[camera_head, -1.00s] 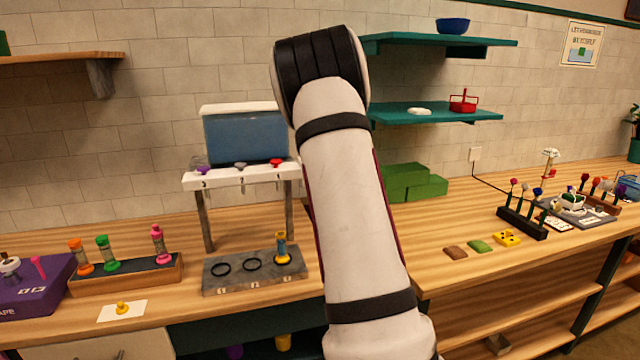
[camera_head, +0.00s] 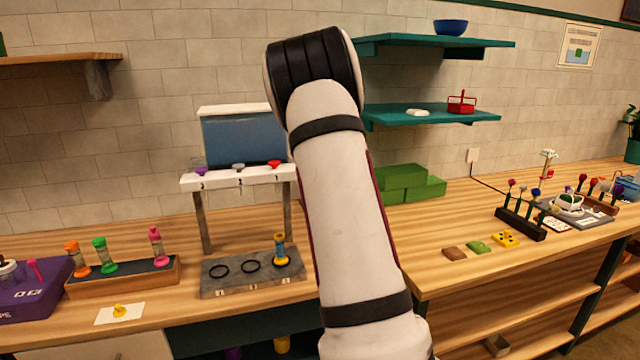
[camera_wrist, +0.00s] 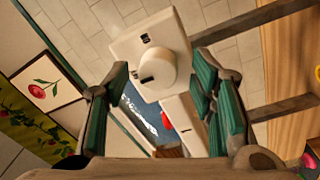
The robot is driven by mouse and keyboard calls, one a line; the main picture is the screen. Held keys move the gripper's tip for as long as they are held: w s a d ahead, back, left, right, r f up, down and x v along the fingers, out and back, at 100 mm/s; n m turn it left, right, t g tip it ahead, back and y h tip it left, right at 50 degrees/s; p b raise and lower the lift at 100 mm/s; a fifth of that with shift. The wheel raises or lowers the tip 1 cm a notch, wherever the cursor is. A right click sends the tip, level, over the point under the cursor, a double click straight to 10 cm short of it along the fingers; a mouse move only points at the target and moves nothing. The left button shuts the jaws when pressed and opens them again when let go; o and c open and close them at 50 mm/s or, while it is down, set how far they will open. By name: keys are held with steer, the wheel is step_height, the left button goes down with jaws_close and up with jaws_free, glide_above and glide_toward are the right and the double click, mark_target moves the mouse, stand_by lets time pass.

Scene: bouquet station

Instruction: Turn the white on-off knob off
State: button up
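The white knob (camera_wrist: 157,72) shows in the wrist view as a round white dial with a short dark mark on its face. It sits on a white plate (camera_wrist: 126,46) with a small dark label that is too small to read. My gripper (camera_wrist: 160,66) is open, with one teal-padded finger to the left of the knob and one to the right. Gaps show between the fingers and the knob, and nothing is held. In the head view my arm fills the middle, and the knob and my gripper are not visible there.
A blue tank (camera_head: 243,139) stands on a white-topped stand (camera_head: 232,180) just left of my arm. A grey block with rings (camera_head: 235,284) lies below it. Green blocks (camera_head: 405,184) are to the right of my arm, under teal shelves (camera_head: 430,114). Bare worktop (camera_head: 425,220) lies in front of them.

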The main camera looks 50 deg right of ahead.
steer(key=v, duration=0.7)
steer(key=shift+s+a, duration=0.15)
steer(key=shift+s, duration=0.05)
stand_by(0.5)
